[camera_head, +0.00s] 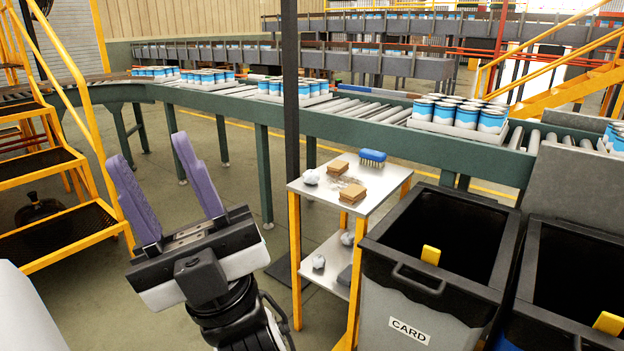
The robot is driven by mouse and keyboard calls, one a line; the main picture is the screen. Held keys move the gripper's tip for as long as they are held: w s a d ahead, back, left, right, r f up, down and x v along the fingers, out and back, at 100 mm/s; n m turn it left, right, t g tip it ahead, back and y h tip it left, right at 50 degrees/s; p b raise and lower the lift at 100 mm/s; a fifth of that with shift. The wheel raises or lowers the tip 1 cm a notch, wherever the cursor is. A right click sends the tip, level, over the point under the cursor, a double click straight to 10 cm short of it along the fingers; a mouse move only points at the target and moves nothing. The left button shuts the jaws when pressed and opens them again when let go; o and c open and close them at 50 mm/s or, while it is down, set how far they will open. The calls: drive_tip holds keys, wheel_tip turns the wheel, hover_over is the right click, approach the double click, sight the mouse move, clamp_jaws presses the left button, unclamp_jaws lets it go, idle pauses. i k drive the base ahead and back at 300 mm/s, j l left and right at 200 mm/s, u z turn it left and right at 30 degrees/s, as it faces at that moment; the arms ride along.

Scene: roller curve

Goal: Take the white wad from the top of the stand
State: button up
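The stand (387,184) has a pale top and yellow legs, and it stands right of centre. A white wad (312,177) lies on its top near the left edge. My gripper (148,150) has two purple fingers spread wide apart. It is open and empty, to the left of the stand and apart from it, with the fingers pointing up in the picture.
More wads (318,262) lie on the lower shelf. A dark post (291,90) rises behind the stand's left side. A CARD bin (400,280) stands close at right; a roller conveyor (350,128) runs behind.

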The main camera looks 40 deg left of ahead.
sight(311, 177)
drive_tip(key=i+j+u, duration=0.2)
drive_tip(key=i+j, duration=0.15)
drive_tip(key=i+j+u, duration=0.25)
drive_tip(key=i, duration=0.35)
drive_tip(key=i+j+u, duration=0.2)
drive_tip(key=i, duration=0.85)
